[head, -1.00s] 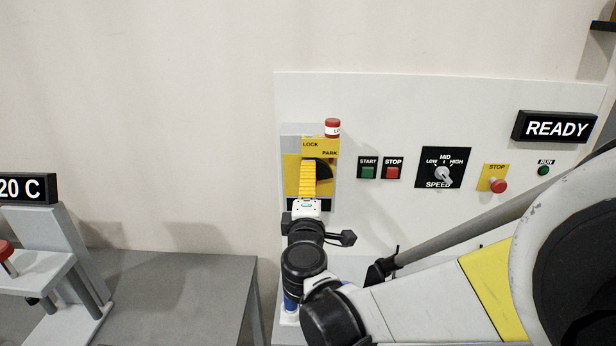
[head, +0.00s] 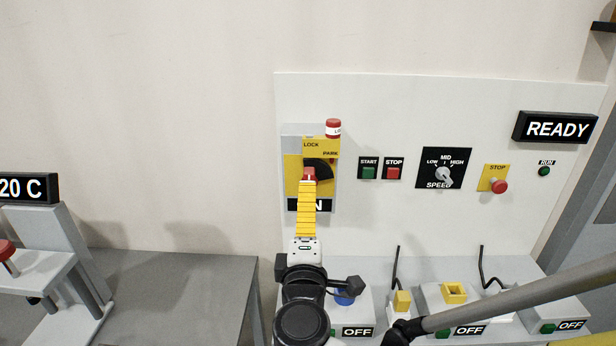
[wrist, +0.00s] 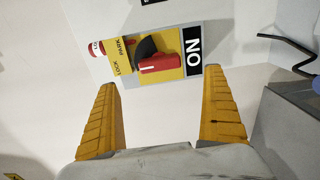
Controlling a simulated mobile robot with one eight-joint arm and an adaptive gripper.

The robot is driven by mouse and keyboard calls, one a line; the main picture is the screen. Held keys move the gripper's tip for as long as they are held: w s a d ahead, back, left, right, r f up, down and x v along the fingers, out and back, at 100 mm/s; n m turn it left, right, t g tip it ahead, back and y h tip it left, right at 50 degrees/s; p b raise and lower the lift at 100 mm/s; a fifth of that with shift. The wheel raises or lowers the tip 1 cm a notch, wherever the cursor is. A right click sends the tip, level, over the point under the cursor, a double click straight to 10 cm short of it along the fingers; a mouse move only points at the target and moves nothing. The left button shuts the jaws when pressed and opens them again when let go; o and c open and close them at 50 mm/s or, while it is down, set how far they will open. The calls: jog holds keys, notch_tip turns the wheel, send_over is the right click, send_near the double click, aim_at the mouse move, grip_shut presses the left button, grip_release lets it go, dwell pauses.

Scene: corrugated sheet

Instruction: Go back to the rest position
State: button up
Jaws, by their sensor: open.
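My gripper (head: 307,207) is in front of the yellow switch plate on the white wall panel, with its yellow fingers toward the switch. In the wrist view my gripper (wrist: 162,88) is open, its two yellow fingers wide apart with nothing between them. The red switch handle (wrist: 160,63) sits just beyond the fingertips, apart from them, and points at the ON label (wrist: 193,50). In the head view the red handle (head: 310,173) shows just above the fingers, which partly cover the ON label.
Start and stop buttons (head: 381,168), a speed knob (head: 443,174) and a red stop button (head: 499,186) are on the panel. The sign (head: 555,127) reads READY. Below stand boxes labelled OFF (head: 358,331) and yellow blocks (head: 402,301). A grey table (head: 170,290) is at left.

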jog(key=shift+s, duration=0.7)
jog(key=s+d+f+m+g+h, duration=0.1)
jog(key=d+f+m+g+h, duration=0.2)
jog(key=d, duration=0.5)
jog(key=s+d+f+m+g, duration=0.2)
jog(key=d+m+g, duration=0.1)
jog(key=d+m, duration=0.4)
jog(key=s+d+f+m+g+y, duration=0.1)
jog(key=s+d+f+m+g, duration=0.1)
jog(key=s+m, duration=0.2)
jog(key=s+d+f+m+g+y, duration=0.1)
jog(key=s+f+m+g+y, duration=0.1)
jog(key=s, duration=0.6)
jog(key=shift+d+m+g+y, duration=0.3)
jog(key=shift+d+m+g, duration=0.15)
jog(key=shift+m, duration=0.45)
